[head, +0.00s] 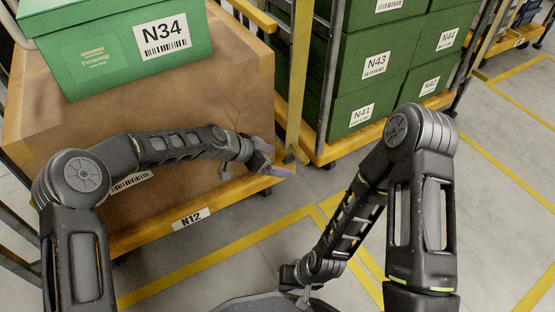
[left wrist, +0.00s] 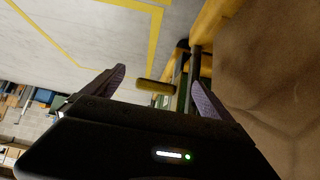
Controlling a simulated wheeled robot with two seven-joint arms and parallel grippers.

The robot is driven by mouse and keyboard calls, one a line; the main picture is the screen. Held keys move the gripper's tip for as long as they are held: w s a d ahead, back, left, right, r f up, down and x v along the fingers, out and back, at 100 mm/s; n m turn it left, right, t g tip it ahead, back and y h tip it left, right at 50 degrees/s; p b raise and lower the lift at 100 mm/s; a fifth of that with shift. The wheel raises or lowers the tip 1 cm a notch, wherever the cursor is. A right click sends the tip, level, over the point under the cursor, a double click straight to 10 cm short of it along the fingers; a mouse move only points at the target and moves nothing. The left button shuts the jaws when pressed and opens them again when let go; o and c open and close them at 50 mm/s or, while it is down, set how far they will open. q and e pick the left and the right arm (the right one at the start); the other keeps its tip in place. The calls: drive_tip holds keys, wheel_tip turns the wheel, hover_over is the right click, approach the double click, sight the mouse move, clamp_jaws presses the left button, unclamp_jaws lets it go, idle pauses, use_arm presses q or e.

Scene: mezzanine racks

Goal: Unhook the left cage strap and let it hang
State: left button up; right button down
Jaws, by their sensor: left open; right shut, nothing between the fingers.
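A yellow strap (head: 300,75) runs down the right side of the left cage, in front of the gap between the two carts. Its lower end has a dark fitting (head: 293,156) near the yellow deck's corner. My left gripper (head: 279,160) is open beside this lower end, with its fingers pointing right. In the left wrist view, a short yellow piece (left wrist: 155,86) shows between the open fingers, apart from both; I cannot tell whether it is the strap's end. Whether the strap is hooked is unclear. My right gripper (head: 302,294) is shut and empty, low near my base.
A large brown box (head: 215,95) fills the left cart, marked N12 (head: 190,217), with a green box N34 (head: 120,50) on top. A second cart (head: 335,148) with several green boxes stands right of the strap. Grey floor with yellow lines lies free at right.

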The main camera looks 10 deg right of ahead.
use_arm(q)
drive_tip(key=p+v, duration=0.2)
drive_tip(key=v, duration=0.4)
drive_tip(key=shift+a+r, duration=0.25)
use_arm(e)
drive_tip(key=shift+s+r, duration=0.2)
drive_tip(key=shift+r, duration=0.85)
use_arm(q)
drive_tip(key=shift+s, duration=0.15)
